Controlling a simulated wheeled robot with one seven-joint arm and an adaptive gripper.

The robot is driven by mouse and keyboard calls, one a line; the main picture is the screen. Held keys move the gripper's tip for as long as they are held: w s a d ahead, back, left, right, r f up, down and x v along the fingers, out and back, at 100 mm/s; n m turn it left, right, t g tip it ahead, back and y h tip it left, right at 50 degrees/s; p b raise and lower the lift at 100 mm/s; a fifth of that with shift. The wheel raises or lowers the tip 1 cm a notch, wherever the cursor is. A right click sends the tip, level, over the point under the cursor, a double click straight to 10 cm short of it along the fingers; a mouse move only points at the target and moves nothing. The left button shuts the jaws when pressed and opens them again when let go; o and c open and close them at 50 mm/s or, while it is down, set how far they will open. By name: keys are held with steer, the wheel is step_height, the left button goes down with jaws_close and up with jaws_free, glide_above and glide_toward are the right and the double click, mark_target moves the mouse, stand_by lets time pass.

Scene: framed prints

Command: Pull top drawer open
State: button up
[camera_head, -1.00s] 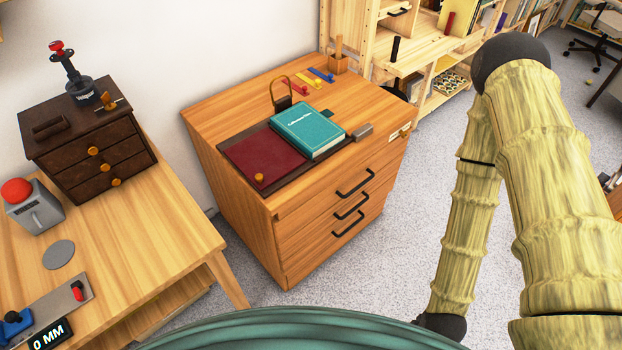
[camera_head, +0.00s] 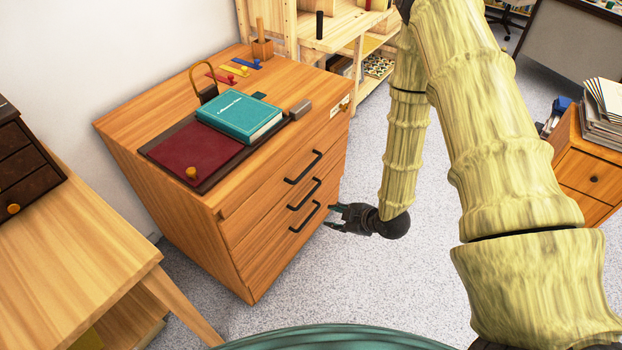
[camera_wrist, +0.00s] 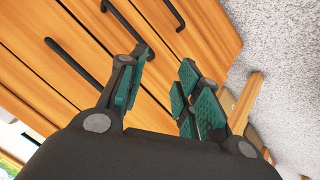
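The wooden cabinet (camera_head: 240,260) stands in the middle of the head view with three drawers, all closed. The top drawer has a black bar handle (camera_head: 302,167). The middle handle (camera_head: 305,193) and the bottom handle (camera_head: 305,217) sit below it. My gripper (camera_head: 332,214) is low in front of the cabinet, beside the bottom handle and below the top one, pointing toward the drawer fronts. In the wrist view my gripper (camera_wrist: 163,72) has its teal-padded fingers apart and nothing between them. Three black handles show beyond it; which is the top one I cannot tell there.
A wooden table (camera_head: 70,250) stands at left. Another drawer unit (camera_head: 590,165) with papers is at right. Grey floor (camera_head: 300,295) in front is clear.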

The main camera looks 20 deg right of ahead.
mark_target(312, 164)
steer(key=w+d+r+n+t+y+b, duration=0.2)
steer(key=w+r+n+y+b, duration=0.1)
steer(key=w+n+b, duration=0.25)
steer(key=w+d+r+n+t+y+b, duration=0.2)
steer(key=w+d+r+n+b, duration=0.15)
steer(key=w+n, duration=0.3)
steer(key=x, duration=0.3)
steer(key=b+x, duration=0.1)
steer(key=x, duration=0.3)
steer(key=f+b+x, duration=0.1)
steer(key=x, duration=0.3)
steer(key=shift+s+a, duration=0.4)
jaws_close()
